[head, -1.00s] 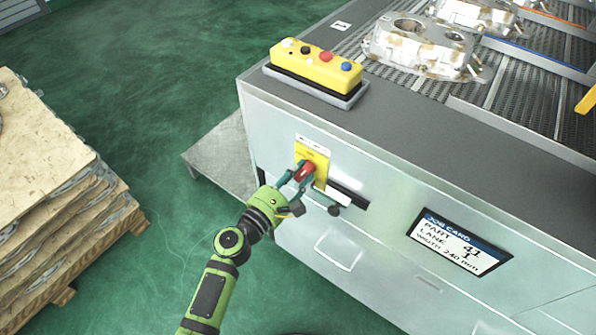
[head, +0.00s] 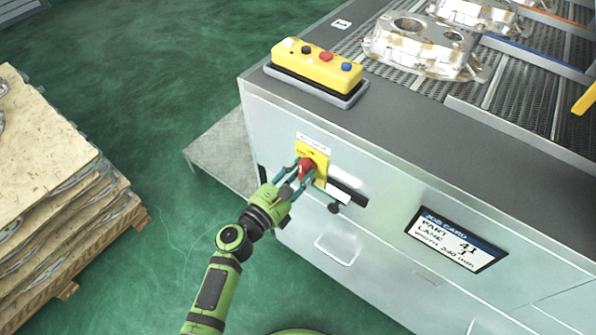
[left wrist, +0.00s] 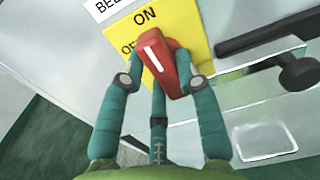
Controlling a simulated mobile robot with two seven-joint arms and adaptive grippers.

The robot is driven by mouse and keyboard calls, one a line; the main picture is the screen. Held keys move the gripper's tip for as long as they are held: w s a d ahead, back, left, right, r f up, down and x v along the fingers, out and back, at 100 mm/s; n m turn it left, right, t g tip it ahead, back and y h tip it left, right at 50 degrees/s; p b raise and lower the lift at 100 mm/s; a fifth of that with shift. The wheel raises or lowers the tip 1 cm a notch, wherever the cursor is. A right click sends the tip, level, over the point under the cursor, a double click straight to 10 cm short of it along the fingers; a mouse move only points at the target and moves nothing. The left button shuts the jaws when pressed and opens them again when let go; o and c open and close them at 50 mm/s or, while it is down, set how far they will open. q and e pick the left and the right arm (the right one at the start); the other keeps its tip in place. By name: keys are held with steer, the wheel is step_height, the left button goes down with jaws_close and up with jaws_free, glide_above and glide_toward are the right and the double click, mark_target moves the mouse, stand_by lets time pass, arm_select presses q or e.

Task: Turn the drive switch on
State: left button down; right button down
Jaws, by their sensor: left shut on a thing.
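The drive switch is a red knob (head: 306,167) with a white line, on a yellow plate (head: 322,160) on the cabinet's front. In the left wrist view the knob (left wrist: 168,68) sits between my fingers, and the plate (left wrist: 190,22) shows "ON" above it and a partly covered "OFF" at its left. The white line slants up-left; I cannot tell exactly which mark it points at. My left gripper (head: 301,178) is shut on the knob, teal fingers on both sides; it also shows in the left wrist view (left wrist: 160,82). My right gripper is out of view.
A dark handle (head: 346,193) is right of the switch, close to my fingers. A yellow button box (head: 316,68) stands on the cabinet top (head: 400,125). A job card display (head: 457,240) is lower right. Stacked sheets (head: 55,190) stand left, with green floor between.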

arm_select(q)
steer(key=c, duration=0.9)
jaws_free()
steer(key=shift+s+a, duration=0.1)
steer(key=v, duration=1.1)
steer(key=shift+s+a, duration=0.2)
steer(key=shift+s, duration=0.15)
